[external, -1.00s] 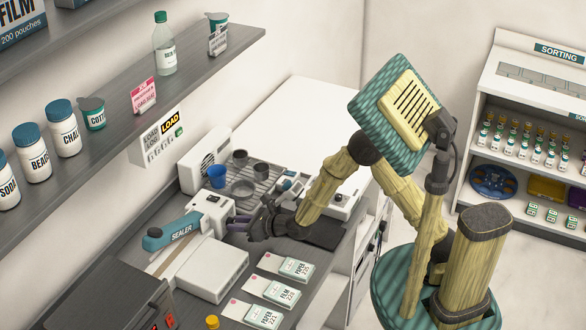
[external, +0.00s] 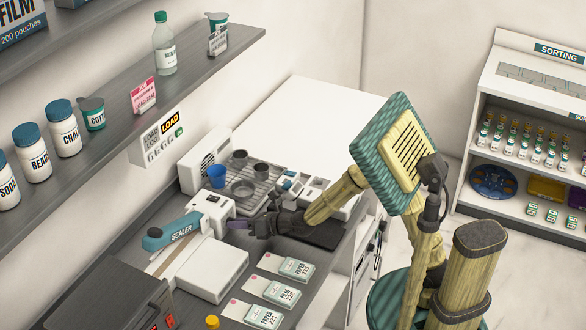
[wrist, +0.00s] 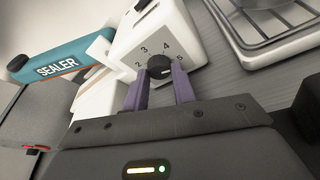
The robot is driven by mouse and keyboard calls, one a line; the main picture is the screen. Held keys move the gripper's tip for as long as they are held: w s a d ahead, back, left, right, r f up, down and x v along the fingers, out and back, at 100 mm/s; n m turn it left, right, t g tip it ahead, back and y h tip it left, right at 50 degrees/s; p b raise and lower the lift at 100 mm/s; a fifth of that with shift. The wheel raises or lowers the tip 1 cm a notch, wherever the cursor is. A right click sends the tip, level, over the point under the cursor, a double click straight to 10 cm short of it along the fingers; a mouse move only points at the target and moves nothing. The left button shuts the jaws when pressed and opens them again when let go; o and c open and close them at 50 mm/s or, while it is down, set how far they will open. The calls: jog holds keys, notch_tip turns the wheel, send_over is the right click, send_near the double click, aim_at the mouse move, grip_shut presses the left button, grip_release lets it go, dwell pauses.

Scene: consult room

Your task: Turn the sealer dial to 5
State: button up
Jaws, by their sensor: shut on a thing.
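The sealer (external: 206,216) is a white unit with a teal arm lettered SEALER, on the bench; it also shows in the wrist view (wrist: 130,38). Its black round dial (wrist: 159,66) sits on a grey face with the numbers 2, 3, 4 and 5 showing around it. A small pale mark on the dial lies toward its right side, near the 5; its exact pointing is hard to tell. My gripper (wrist: 160,78) has its two purple fingers on either side of the dial, shut on it. In the external view my gripper (external: 238,225) is at the sealer's right end and hides the dial.
A wire rack with a blue cup (external: 217,176) and grey cups stands behind the sealer. Labelled packets (external: 296,268) lie in front on the bench. A shelf (external: 130,120) with jars overhangs at the left. A dark mat (external: 322,236) lies under my forearm.

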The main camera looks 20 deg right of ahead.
dwell(0.3)
jog(key=o, duration=1)
jog(key=shift+r, duration=0.2)
notch_tip(320, 180, up, 10)
jog(key=p, duration=0.1)
jog(key=shift+f+p, duration=0.15)
jog(key=shift+p, duration=0.2)
